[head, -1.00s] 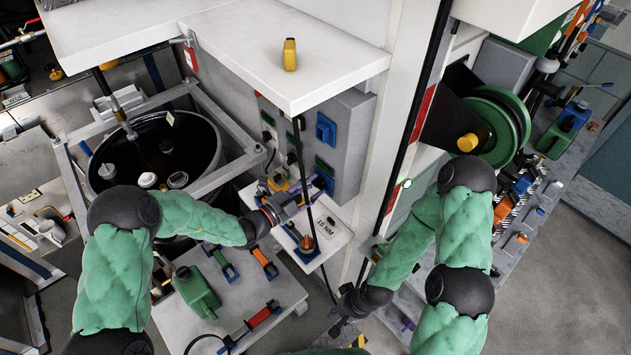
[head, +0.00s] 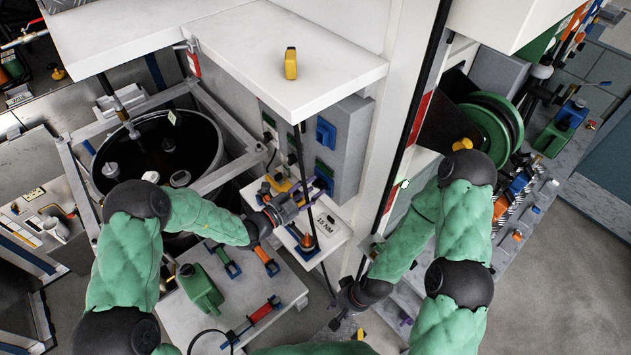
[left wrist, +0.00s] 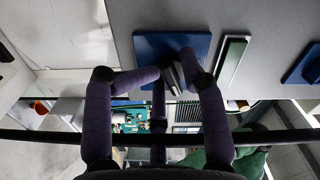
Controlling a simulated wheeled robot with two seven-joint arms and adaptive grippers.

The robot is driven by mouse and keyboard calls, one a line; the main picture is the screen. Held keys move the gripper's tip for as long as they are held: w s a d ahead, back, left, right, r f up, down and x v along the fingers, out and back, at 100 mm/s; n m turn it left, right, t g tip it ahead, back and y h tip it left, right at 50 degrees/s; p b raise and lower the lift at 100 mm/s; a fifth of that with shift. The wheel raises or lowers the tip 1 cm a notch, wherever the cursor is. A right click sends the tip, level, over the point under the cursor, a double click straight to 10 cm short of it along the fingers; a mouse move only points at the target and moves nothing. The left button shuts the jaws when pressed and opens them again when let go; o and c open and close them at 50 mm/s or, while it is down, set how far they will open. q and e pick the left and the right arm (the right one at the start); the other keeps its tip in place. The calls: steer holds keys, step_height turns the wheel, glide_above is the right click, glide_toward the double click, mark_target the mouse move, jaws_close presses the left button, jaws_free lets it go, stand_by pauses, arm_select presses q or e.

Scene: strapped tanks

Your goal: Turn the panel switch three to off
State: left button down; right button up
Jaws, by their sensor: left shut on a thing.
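The grey panel (head: 350,140) hangs under the white shelf, with blue switch plates and green label strips on its face. One blue switch (head: 325,132) shows clear of my grippers. My left gripper (head: 308,190) is at the panel's lower part. In the left wrist view, its purple fingers (left wrist: 174,72) are closed around the grey lever (left wrist: 175,78) of a blue switch plate (left wrist: 170,45). A green strip (left wrist: 232,60) and another blue plate (left wrist: 302,65) lie to its right. I cannot read switch numbers. My right gripper (head: 336,325) is low, away from the panel; its fingers are too small to judge.
A white shelf (head: 225,50) with a yellow object (head: 290,63) overhangs the panel. A dark rod stands in front of the panel. A small white table marked 15 NM (head: 335,225) is below. A green can (head: 200,290) stands on a lower table. A post (head: 395,100) is at right.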

arm_select(q)
steer(key=shift+s+d+r, duration=0.2)
steer(key=shift+s+d, duration=0.2)
steer(key=shift+d, duration=0.15)
arm_select(e)
steer(key=shift+r, duration=0.15)
arm_select(q)
steer(key=shift+r+n+p, duration=0.1)
steer(key=shift+n+p, duration=0.2)
steer(key=shift+p, duration=0.4)
steer(key=c, duration=1.2)
jaws_free()
steer(key=shift+s+d, duration=0.35)
steer(key=shift+d, duration=0.15)
steer(key=shift+w+a, duration=0.25)
arm_select(e)
steer(key=shift+s+d+r, duration=0.15)
steer(key=shift+d+r, duration=0.2)
steer(key=shift+r, duration=0.3)
arm_select(q)
steer(key=shift+s, duration=0.1)
steer(key=p+v, duration=0.2)
steer(key=v, duration=0.6)
steer(key=shift+a+p, duration=0.15)
steer(key=shift+p, duration=0.2)
arm_select(e)
steer(key=shift+r, duration=1.4)
